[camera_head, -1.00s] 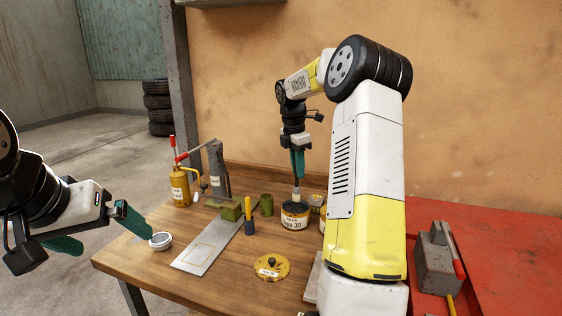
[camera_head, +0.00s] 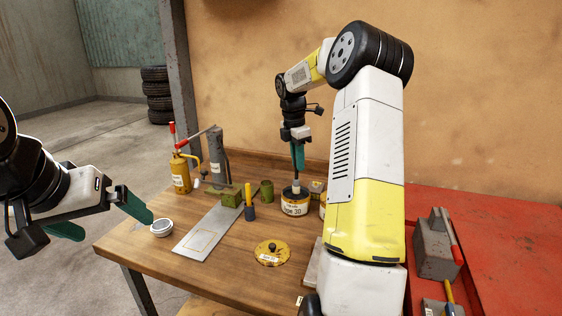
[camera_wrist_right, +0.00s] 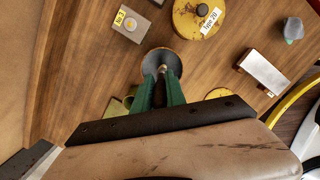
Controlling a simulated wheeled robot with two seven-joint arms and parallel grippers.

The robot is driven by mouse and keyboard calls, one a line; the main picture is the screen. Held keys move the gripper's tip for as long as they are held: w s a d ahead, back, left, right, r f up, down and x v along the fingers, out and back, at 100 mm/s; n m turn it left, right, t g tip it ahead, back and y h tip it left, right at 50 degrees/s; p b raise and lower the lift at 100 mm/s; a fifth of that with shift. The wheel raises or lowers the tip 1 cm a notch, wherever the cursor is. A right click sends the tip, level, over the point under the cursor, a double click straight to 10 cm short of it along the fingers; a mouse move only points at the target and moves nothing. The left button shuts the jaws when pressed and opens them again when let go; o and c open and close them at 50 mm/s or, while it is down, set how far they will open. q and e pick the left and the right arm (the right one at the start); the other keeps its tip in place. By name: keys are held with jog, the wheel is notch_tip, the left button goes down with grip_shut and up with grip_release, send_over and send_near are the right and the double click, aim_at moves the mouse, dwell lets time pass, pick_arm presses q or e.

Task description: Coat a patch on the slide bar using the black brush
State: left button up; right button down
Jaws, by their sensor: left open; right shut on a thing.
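The slide bar (camera_head: 190,248) is a flat grey metal bar on the wooden bench, with a pale rectangle outlined on it. My right gripper (camera_head: 298,164) is shut on a brush (camera_head: 296,186) above the labelled can (camera_head: 295,207). The brush points down into the can's mouth, so its bristles are hidden. In the right wrist view, the green fingers (camera_wrist_right: 160,84) hold the brush over the dark opening of the can (camera_wrist_right: 151,58). The brush's handle is mostly hidden by the fingers. My left gripper (camera_head: 115,227) is open and empty at the bench's left edge.
A small round white-rimmed tin (camera_head: 161,228) sits near my left gripper. A yellow lid (camera_head: 271,253), a yellow-and-dark handled tool (camera_head: 249,203), a green block (camera_head: 231,198), a green cup (camera_head: 267,189) and a yellow oil can (camera_head: 180,176) stand around the bar.

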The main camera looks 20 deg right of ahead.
jog(key=shift+f, duration=0.6)
dwell(1.2)
jog(key=shift+r, duration=3.55)
